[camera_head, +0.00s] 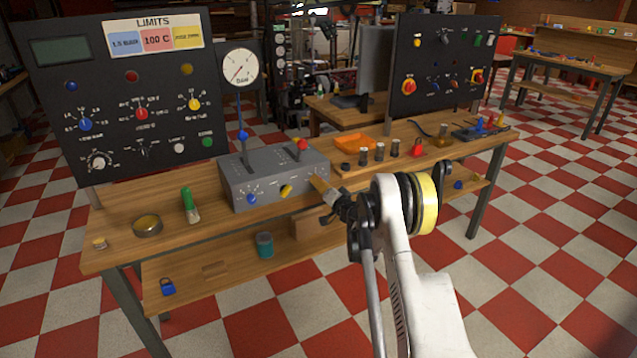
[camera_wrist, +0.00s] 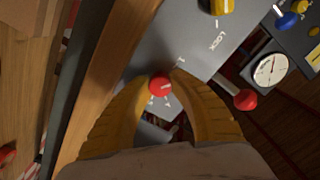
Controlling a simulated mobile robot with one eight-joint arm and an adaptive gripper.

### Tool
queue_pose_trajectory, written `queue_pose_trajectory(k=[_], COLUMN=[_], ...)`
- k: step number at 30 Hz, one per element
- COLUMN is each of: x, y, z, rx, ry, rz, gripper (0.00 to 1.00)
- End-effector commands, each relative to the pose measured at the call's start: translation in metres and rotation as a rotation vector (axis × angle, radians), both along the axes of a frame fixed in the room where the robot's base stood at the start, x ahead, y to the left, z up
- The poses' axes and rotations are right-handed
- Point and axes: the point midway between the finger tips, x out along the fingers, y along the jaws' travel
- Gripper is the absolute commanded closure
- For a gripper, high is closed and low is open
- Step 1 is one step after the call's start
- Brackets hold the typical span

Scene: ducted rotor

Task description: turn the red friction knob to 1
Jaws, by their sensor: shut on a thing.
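The red friction knob (camera_wrist: 160,85) shows in the wrist view on the face of the grey control box (camera_wrist: 188,45), with small marks around it that are too small to read surely. My gripper (camera_wrist: 161,78) has its two yellow fingers on either side of the knob, shut on it. In the head view, my gripper (camera_head: 319,184) is at the right end of the front of the grey box (camera_head: 268,172) and hides the red knob. I cannot tell which mark the knob points to.
A yellow knob (camera_head: 286,191) and a blue knob (camera_head: 252,198) sit left on the same box. A red-tipped lever (camera_head: 302,145) and a dial gauge (camera_head: 240,68) rise above it. The wooden bench edge (camera_wrist: 110,75) runs close beside my fingers.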

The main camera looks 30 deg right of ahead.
Motion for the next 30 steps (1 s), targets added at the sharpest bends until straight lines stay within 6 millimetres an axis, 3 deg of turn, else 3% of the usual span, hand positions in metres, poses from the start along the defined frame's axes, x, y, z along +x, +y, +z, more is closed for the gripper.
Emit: queue_pose_trajectory(k=[15, 30], x=[0.0001, 0.0], y=[0.0004, 0.0004], z=[-0.0006, -0.0007], rx=[-0.364, -0.448], ry=[-0.012, -0.015], rz=[0.001, 0.001], gripper=[1.0, 1.0])
